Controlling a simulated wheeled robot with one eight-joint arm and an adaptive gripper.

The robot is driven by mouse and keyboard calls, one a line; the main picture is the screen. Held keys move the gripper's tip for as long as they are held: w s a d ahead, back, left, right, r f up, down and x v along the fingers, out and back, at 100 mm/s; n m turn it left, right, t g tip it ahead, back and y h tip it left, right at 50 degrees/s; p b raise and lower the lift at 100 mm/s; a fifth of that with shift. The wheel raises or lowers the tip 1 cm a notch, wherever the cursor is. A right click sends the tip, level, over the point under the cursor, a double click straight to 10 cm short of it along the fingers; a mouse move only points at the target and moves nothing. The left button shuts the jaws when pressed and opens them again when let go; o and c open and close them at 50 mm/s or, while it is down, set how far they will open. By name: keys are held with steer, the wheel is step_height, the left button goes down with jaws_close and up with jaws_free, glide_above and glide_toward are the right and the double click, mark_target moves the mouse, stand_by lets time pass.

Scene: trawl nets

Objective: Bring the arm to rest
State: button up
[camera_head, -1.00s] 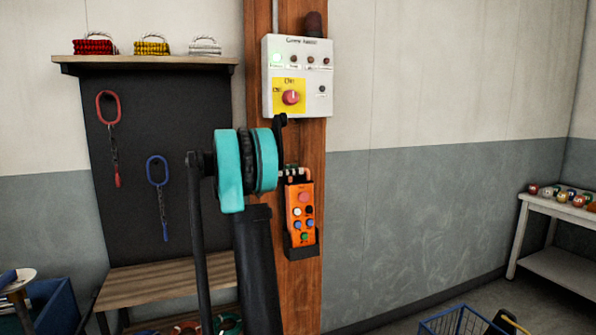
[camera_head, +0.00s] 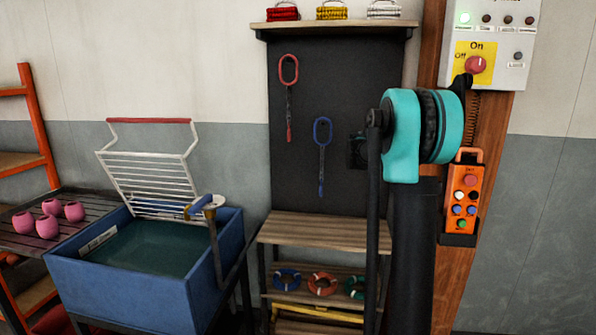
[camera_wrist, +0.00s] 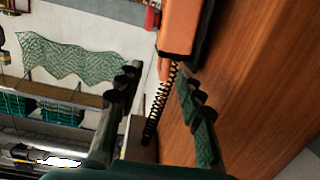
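My arm, with its teal joint (camera_head: 402,140) and dark links, stands upright in the right half of the head view, in front of the tool board and wooden post. My gripper (camera_wrist: 158,73) shows in the wrist view with its two dark fingers spread apart and nothing held between them. Behind the gap are a black coiled cable (camera_wrist: 160,105) and the end of the orange pendant (camera_wrist: 180,28). In the head view the orange pendant (camera_head: 464,198) sits in a dark holder on the post. I cannot make out my fingers clearly in the head view.
A control box (camera_head: 490,40) with a green lamp lit is on the post (camera_head: 480,265). A blue water tank (camera_head: 130,295) with a white rack (camera_head: 150,180) stands left, beside a slatted table (camera_head: 20,240) with pink floats. A wooden bench (camera_head: 320,231) is below the tool board (camera_head: 345,110).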

steer(key=s+a+f+n+t+y, duration=0.3)
steer(key=s+a+f+n+y, duration=0.5)
steer(key=s+a+f, duration=0.6)
steer(key=s+a+f+n+t+y, duration=0.4)
steer(key=s+a+f+n+y, duration=0.4)
steer(key=f, duration=1.3)
steer(key=s+a+n, duration=0.3)
steer(key=s+a, duration=0.3)
steer(key=a, duration=0.2)
steer(key=shift+s+a, duration=0.25)
steer(key=shift+a, duration=0.05)
